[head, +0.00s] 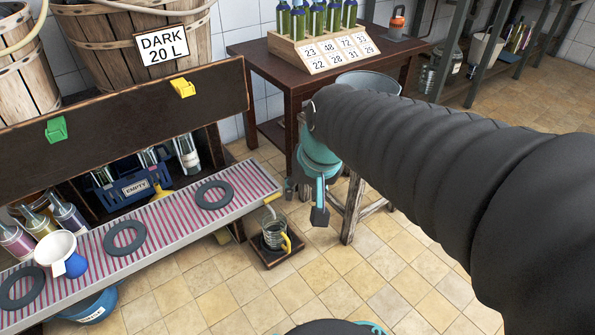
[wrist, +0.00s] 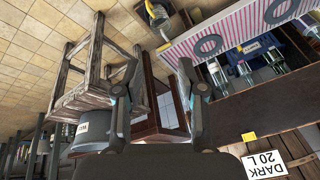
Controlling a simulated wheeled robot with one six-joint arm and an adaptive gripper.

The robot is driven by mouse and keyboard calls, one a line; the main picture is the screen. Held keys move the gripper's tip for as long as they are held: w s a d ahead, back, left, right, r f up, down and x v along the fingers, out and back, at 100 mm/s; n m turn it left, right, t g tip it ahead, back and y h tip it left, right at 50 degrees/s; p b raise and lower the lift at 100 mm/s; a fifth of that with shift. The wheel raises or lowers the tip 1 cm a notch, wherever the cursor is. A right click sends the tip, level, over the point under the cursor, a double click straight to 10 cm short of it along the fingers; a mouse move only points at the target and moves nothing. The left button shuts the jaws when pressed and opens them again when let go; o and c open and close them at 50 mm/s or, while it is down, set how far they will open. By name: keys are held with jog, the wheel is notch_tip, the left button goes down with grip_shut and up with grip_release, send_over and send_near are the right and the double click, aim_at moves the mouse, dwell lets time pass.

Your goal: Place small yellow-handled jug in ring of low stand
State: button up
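The small glass jug with a yellow handle (head: 272,236) stands upright at the low dark stand (head: 262,258) on the tiled floor. I cannot tell whether a ring surrounds its base. In the wrist view the jug (wrist: 155,12) and part of the stand (wrist: 168,32) show at the top edge, partly cut off. My gripper (wrist: 157,66) has its two fingers wide apart with nothing between them. In the head view my gripper (head: 319,205) points down, to the right of the jug and above floor level, clear of it.
A striped drip board (head: 160,232) with several dark rings runs beside the stand, its end near the jug. A wooden stool (head: 350,205) stands close behind my gripper. A dark table (head: 290,85) holds a bottle rack. The floor in front is clear.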

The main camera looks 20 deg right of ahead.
jog(key=s+r+n+t, duration=0.1)
jog(key=s+r+n, duration=0.1)
jog(key=s, duration=0.6)
jog(key=shift+n+h, duration=0.4)
